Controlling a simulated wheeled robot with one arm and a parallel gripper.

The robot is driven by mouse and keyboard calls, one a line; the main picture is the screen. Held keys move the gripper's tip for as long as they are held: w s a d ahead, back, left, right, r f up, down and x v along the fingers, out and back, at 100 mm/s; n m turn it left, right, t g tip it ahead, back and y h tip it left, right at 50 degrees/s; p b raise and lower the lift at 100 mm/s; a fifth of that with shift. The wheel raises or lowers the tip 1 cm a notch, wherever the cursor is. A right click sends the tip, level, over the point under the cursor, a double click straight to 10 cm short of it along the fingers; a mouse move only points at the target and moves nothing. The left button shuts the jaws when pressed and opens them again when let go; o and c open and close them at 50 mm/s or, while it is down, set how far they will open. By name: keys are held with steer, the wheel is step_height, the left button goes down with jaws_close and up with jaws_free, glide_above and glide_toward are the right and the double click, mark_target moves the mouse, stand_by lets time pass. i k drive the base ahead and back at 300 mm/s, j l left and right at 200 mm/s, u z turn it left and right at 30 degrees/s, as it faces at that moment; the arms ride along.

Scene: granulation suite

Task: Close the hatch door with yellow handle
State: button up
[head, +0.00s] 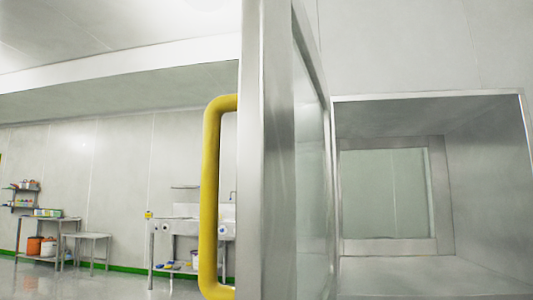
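The hatch door (265,160) stands open in the head view, swung out towards me and seen nearly edge-on, with a metal frame and a glass pane (310,130). Its yellow handle (210,195) is a vertical bar on the left side of the door, bent in at top and bottom. The hatch opening (395,275) is to the right of the door, a box-shaped metal recess with a window (385,195) at its far end. The recess looks empty. My gripper is not in view.
At the far left are a wall shelf (22,196), a table (50,220) with containers and a small stool-like table (86,238). A sink unit (185,228) stands by the back wall behind the handle. The floor (110,285) at lower left looks clear.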

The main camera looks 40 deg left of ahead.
mark_target(265, 248)
steer(key=k+j+u, duration=0.1)
steer(key=j+u, duration=0.85)
